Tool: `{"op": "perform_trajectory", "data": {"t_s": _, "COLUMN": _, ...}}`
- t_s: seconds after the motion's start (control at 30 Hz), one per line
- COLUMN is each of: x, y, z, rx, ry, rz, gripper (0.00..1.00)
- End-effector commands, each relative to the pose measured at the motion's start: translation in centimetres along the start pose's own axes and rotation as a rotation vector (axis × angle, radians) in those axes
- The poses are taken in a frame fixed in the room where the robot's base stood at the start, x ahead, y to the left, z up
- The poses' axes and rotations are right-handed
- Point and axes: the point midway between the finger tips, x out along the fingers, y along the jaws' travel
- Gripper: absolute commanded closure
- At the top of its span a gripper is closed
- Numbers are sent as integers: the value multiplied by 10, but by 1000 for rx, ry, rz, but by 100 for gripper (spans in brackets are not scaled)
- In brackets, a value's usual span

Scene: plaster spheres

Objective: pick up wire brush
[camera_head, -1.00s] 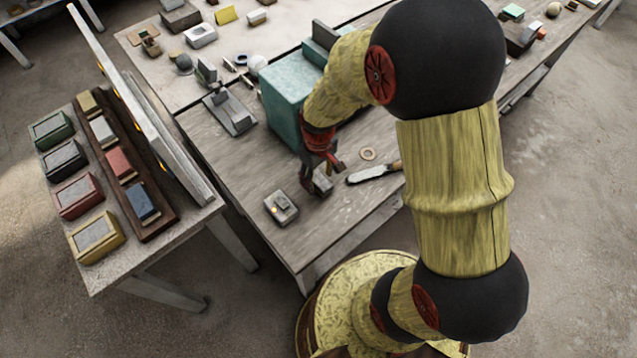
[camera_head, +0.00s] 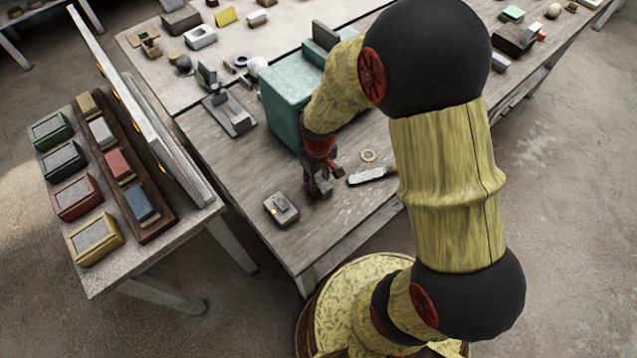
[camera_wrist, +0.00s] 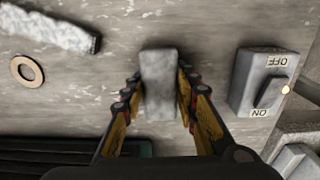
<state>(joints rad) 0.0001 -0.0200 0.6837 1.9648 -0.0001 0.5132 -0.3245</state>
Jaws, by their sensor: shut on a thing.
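My gripper (camera_head: 321,187) is low over the front of the wooden workbench. In the wrist view its two fingers (camera_wrist: 158,88) are shut on a plain grey block (camera_wrist: 158,70), one on each long side. Whether the block touches the bench is unclear. A long pale, speckled piece with a rough dark edge, which looks like the wire brush (camera_wrist: 48,28), lies apart from the fingers at the upper left of the wrist view. In the head view the wire brush (camera_head: 368,176) lies right of my gripper; its handle end is hidden behind my arm.
A grey ON/OFF switch box (camera_wrist: 268,82) stands close to the right of the fingers in the wrist view. A flat ring (camera_head: 368,155) lies beyond the brush. A teal box (camera_head: 282,103) stands behind my gripper. Bare bench lies in front.

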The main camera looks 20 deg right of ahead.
Motion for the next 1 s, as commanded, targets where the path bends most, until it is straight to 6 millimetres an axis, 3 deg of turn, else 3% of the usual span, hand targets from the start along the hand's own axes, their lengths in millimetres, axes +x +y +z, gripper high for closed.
{"op": "perform_trajectory", "data": {"t_s": 0.23, "x": 0, "y": 0, "z": 0, "rx": 0, "ry": 0, "rz": 0, "gripper": 97}}
{"op": "perform_trajectory", "data": {"t_s": 0.57, "x": -4, "y": 0, "z": 0, "rx": 0, "ry": 1, "rz": 0, "gripper": 97}}
{"op": "perform_trajectory", "data": {"t_s": 0.83, "x": -34, "y": 0, "z": -1, "rx": 0, "ry": 4, "rz": 1, "gripper": 97}}
{"op": "perform_trajectory", "data": {"t_s": 1.0, "x": -62, "y": 1, "z": 22, "rx": 2, "ry": 5, "rz": 2, "gripper": 97}}
